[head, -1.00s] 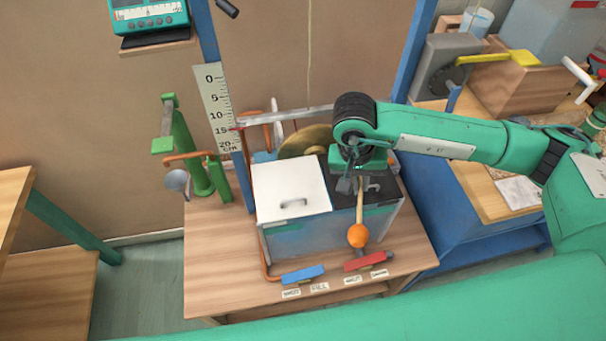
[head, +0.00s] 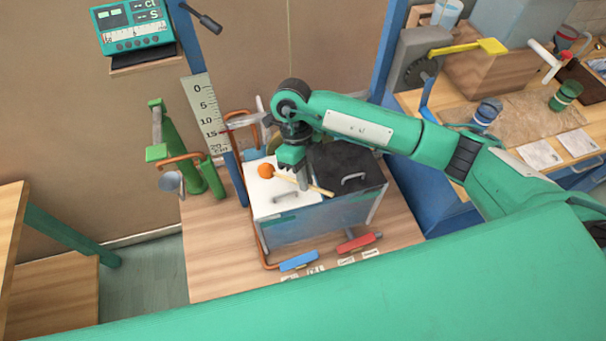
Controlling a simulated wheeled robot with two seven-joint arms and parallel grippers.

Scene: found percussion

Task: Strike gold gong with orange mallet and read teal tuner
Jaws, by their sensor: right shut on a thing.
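My right gripper (head: 301,181) is shut on the wooden handle of the orange mallet (head: 266,171), above the white lid of a box. The mallet's round orange head points left and its handle runs to the right past the fingers. My left gripper is not in view.
The box has a white lid (head: 262,200) and a black lid (head: 347,160). Blue (head: 299,261) and red (head: 356,242) handles are at its front. A green stand (head: 200,165) and a ruler (head: 205,112) stand left. A bench with cups (head: 487,112) is right.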

